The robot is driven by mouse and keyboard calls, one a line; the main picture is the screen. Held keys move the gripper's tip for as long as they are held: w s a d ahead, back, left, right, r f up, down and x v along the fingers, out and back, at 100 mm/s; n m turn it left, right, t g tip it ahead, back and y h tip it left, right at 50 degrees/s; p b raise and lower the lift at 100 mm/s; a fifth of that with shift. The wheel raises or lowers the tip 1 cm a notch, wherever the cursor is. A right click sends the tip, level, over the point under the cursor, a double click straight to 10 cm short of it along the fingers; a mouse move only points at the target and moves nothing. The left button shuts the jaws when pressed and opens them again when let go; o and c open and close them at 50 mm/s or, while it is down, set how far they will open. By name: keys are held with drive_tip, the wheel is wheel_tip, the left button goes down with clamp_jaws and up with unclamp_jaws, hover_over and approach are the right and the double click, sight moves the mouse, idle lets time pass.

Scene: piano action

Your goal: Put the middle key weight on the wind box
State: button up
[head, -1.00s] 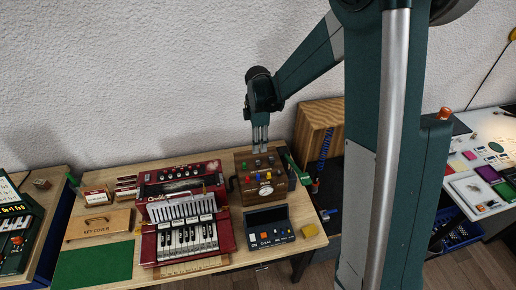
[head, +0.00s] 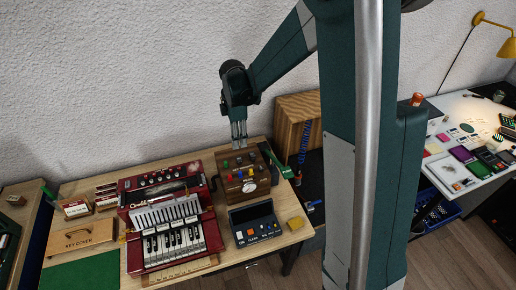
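The wind box appears to be the wooden box (head: 232,187) with coloured pegs on top and a round gauge on its front, right of the red accordion (head: 158,187). Small pale blocks (head: 163,228) lie in a row at the back of the accordion's keys (head: 176,246). They may be the key weights; they are too small to tell which is the middle one. My gripper (head: 239,143) points down just above the back of the wooden box. Its fingers look close together, and I cannot tell whether they hold anything.
A wooden key cover (head: 80,237) and a green mat (head: 82,275) lie at the left. A larger wooden cabinet (head: 290,125) stands behind right.

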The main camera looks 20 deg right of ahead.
drive_tip(key=s+d+r+m+t, duration=0.25)
drive_tip(key=s+r+m, duration=0.45)
drive_tip(key=s+r, duration=0.7)
drive_tip(key=s+r+m+t, duration=0.2)
drive_tip(key=s+m, duration=0.3)
drive_tip(key=s, duration=0.3)
drive_tip(key=s+d+r+m+t, duration=0.1)
drive_tip(key=s+r+m+t, duration=0.1)
drive_tip(key=s+m, duration=0.3)
drive_tip(key=shift+s+r+m+t, duration=0.4)
drive_tip(key=shift+s+r, duration=0.1)
drive_tip(key=shift+s, duration=1.75)
drive_tip(key=shift+d+f, duration=0.1)
wheel_tip(320, 180, down, 10)
drive_tip(key=b, duration=1)
